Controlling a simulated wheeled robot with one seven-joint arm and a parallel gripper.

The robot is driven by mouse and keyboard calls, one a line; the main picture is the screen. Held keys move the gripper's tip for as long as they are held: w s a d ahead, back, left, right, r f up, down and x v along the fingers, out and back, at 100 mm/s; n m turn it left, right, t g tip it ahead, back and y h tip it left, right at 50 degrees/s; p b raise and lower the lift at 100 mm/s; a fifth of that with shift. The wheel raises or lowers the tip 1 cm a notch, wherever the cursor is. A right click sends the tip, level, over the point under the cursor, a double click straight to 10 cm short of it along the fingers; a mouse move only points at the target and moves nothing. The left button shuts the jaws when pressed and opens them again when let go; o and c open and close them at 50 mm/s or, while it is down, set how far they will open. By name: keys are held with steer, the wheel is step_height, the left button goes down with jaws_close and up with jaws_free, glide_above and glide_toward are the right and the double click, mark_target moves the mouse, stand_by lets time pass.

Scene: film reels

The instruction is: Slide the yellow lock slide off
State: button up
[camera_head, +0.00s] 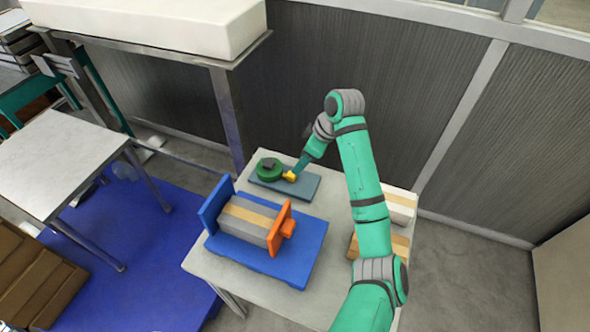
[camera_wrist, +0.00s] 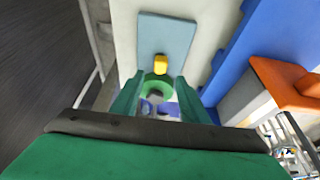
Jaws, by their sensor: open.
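The yellow lock slide (camera_head: 290,176) sits at the right edge of a green reel (camera_head: 268,171) with a dark hub, on a grey-blue plate (camera_head: 305,188). My gripper (camera_head: 299,169) is close to the slide, pointing down and left. In the wrist view the slide (camera_wrist: 160,64) lies just past the fingertips, and the green reel (camera_wrist: 157,85) shows between the two spread green fingers (camera_wrist: 158,79). My gripper is open and appears empty. I cannot tell whether a fingertip touches the slide or reel.
A blue stand (camera_head: 300,268) with an orange end piece (camera_head: 280,225) holds grey and tan striped stock in front of the plate. White and tan blocks (camera_head: 400,210) lie behind my arm. The light table (camera_head: 215,262) has some bare top around the plate.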

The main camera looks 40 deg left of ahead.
mark_target(289, 176)
steer(key=x, duration=0.7)
steer(key=shift+a+f, duration=0.15)
steer(key=shift+f, duration=0.15)
steer(key=shift+s, duration=0.1)
jaws_close()
